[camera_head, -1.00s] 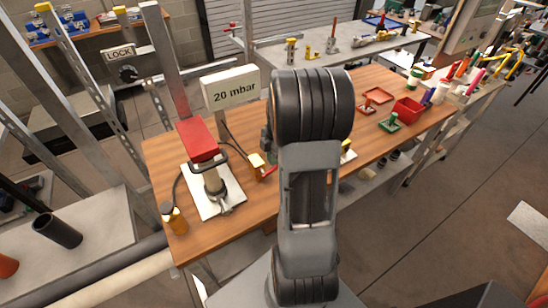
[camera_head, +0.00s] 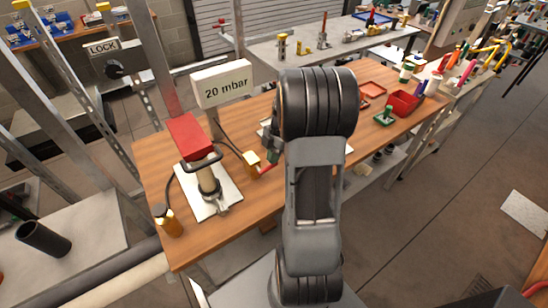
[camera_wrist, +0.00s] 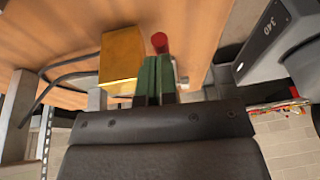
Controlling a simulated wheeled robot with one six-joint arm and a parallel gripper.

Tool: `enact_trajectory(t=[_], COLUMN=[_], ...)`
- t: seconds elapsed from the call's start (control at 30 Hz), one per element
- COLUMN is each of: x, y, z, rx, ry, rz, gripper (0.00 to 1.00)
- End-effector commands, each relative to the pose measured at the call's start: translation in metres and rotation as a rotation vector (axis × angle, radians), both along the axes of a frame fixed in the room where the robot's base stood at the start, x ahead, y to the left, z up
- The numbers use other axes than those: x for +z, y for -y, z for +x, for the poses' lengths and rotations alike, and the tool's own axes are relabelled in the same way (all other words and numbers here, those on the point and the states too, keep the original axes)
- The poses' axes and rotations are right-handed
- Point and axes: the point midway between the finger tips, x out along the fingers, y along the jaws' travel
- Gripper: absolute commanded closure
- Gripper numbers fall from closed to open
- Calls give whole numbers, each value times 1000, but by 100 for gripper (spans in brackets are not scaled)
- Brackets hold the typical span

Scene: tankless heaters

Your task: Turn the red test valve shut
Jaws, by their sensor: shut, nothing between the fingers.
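The red test valve handle (camera_head: 267,168) is a small red lever beside a yellow brass block (camera_head: 251,158) on the wooden bench. In the wrist view the red handle (camera_wrist: 160,42) shows its round end just beyond my fingertips, right of the brass block (camera_wrist: 121,60). My gripper (camera_wrist: 154,76) has green fingers closed together with nothing between them. The fingers are close to the handle; I cannot tell whether they touch it. In the head view my arm hides most of the gripper, and a dark green part of it (camera_head: 272,143) shows just above the handle.
A red-topped device (camera_head: 188,136) stands on a white plate left of the valve. A "20 mbar" sign (camera_head: 222,85) is behind it. A dark hose runs near the block. A red bin (camera_head: 404,103) and a green tool (camera_head: 385,116) are at the bench's right.

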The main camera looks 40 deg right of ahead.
Motion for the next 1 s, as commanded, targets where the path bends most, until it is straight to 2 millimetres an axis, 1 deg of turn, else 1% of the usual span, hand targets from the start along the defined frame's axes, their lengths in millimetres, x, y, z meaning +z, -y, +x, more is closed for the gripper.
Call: enact_trajectory(t=[0.37,0.47,0.57,0.7,0.73,0.77,1.0], x=[1,8,22,50,50,55,98], y=[3,2,0,-4,0,3,20], z=[-1,0,2,7,7,8,9], rx=[-5,-4,-1,3,1,1,-1], ry=[-1,1,2,3,5,5,4], rz=[-1,-1,-1,-2,-4,-3,-3], gripper=[100,100,100,100,100,100,100])
